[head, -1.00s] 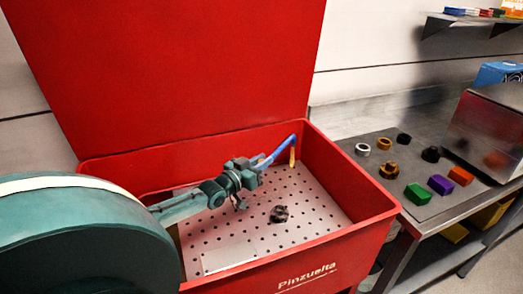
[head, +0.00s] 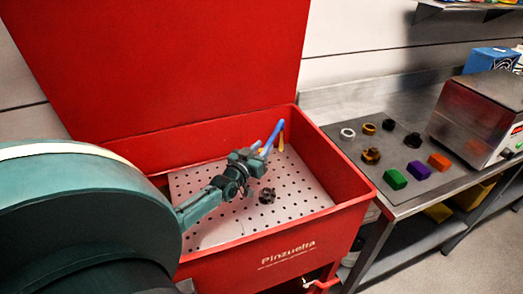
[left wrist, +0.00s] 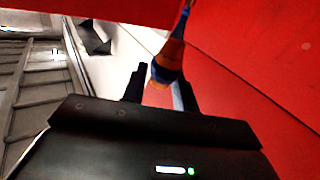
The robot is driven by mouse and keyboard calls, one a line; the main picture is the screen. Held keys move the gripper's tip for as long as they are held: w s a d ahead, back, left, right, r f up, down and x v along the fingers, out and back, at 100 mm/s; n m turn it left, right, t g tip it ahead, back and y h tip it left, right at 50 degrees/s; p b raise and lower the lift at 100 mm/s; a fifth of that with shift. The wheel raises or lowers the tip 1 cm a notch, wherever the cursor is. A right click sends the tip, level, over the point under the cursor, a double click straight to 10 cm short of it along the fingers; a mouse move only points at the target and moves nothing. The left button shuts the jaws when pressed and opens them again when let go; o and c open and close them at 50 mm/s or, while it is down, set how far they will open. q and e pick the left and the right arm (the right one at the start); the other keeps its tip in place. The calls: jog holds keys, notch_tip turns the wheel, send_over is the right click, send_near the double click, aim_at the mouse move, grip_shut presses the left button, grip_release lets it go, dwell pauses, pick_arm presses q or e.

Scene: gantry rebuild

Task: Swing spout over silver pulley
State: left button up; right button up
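The spout (head: 272,136) is a blue tube with an orange-yellow tip, standing at the back of the red basin. In the left wrist view the spout (left wrist: 168,62) hangs down with its orange part in line with the gap between my fingers. My left gripper (head: 258,150) reaches over the tray beside the spout. Its dark fingers (left wrist: 162,90) are apart; contact with the spout cannot be made out. A small dark grey toothed part, seemingly the pulley (head: 267,195), lies on the perforated tray below and in front of the gripper. My right gripper is out of view.
The red basin (head: 345,190) has raised walls and an open lid (head: 160,60) behind. On the right, a steel bench (head: 440,200) holds rings, gears, coloured blocks and a metal box (head: 480,105). The tray (head: 300,195) is clear around the dark part.

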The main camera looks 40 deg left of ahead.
pick_arm(q)
jog(key=shift+o, duration=0.8)
jog(key=shift+f, duration=0.2)
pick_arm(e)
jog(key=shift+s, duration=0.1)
pick_arm(q)
jog(key=shift+s, duration=0.1)
jog(key=shift+s+d, duration=0.15)
jog(key=shift+s, duration=0.05)
jog(key=s, duration=0.4)
jog(key=s+d+p, duration=0.1)
jog(key=s, duration=0.1)
jog(key=shift+s, duration=0.45)
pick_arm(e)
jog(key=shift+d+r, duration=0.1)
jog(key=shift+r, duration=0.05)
